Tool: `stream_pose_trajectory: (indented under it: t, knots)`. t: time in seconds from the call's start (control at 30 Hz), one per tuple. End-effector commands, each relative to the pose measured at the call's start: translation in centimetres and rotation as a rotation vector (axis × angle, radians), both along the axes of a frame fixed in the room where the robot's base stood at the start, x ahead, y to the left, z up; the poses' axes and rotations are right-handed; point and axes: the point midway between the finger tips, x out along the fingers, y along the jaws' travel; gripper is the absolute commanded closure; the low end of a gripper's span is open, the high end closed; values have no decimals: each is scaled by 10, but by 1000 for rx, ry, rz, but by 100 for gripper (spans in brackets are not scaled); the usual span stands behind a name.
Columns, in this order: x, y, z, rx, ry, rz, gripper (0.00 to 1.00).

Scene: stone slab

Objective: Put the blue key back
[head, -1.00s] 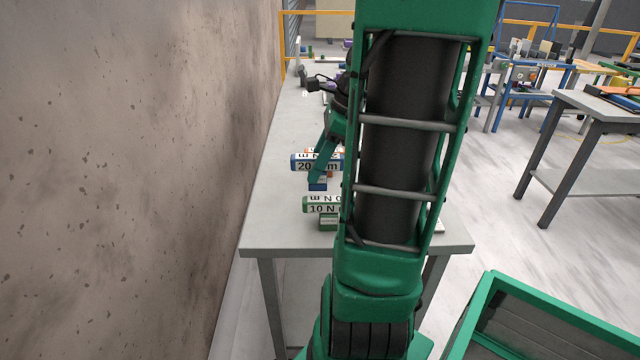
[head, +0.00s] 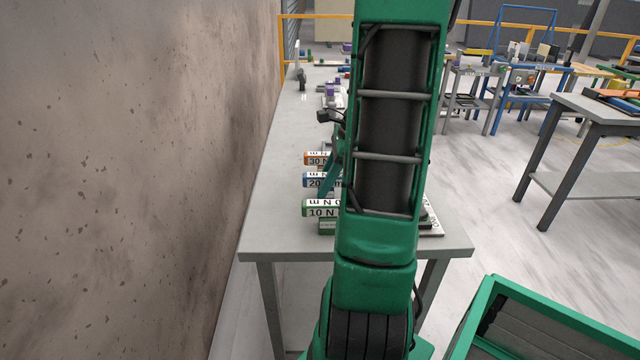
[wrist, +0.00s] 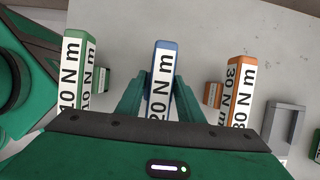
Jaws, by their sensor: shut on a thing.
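The blue key (wrist: 162,75), labelled 20 N m, is between the two green fingers of my gripper (wrist: 160,97) in the wrist view. The gripper is shut on it. In the head view the blue key (head: 314,180) lies in line between the green 10 N m key (head: 320,209) and the orange 30 N m key (head: 316,159). The wrist view shows the green key (wrist: 78,70) to its left and the orange key (wrist: 238,85) to its right. Whether the blue key touches a support below is hidden. My arm covers the right ends of the keys in the head view.
A small green block (wrist: 103,79) and a small orange block (wrist: 212,94) are beside the neighbouring keys. A grey bracket (wrist: 284,122) stands at the right. The grey table (head: 272,222) runs along the wall, with clear surface left of the keys.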

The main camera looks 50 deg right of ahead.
Motion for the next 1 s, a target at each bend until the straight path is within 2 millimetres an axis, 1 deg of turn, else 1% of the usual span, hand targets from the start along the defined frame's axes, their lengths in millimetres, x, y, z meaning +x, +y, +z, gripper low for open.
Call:
stream_pose_trajectory:
  t: [0.27, 0.3, 0.37, 0.4, 0.63, 0.77, 0.87, 1.0]
  knots:
    - [0, 0, -1, -1, -1, 1, 100]
    - [0, 0, -2, 0, 0, 1, 64]
    - [0, 0, -2, -1, -1, 1, 49]
    - [0, 0, -1, -1, -1, 1, 47]
    - [0, 0, -1, -1, -1, 1, 47]
    - [0, -1, 3, -2, -2, 0, 47]
    - [-3, -4, 14, -4, -2, -1, 47]
    - [-11, -11, 38, -6, -2, -1, 47]
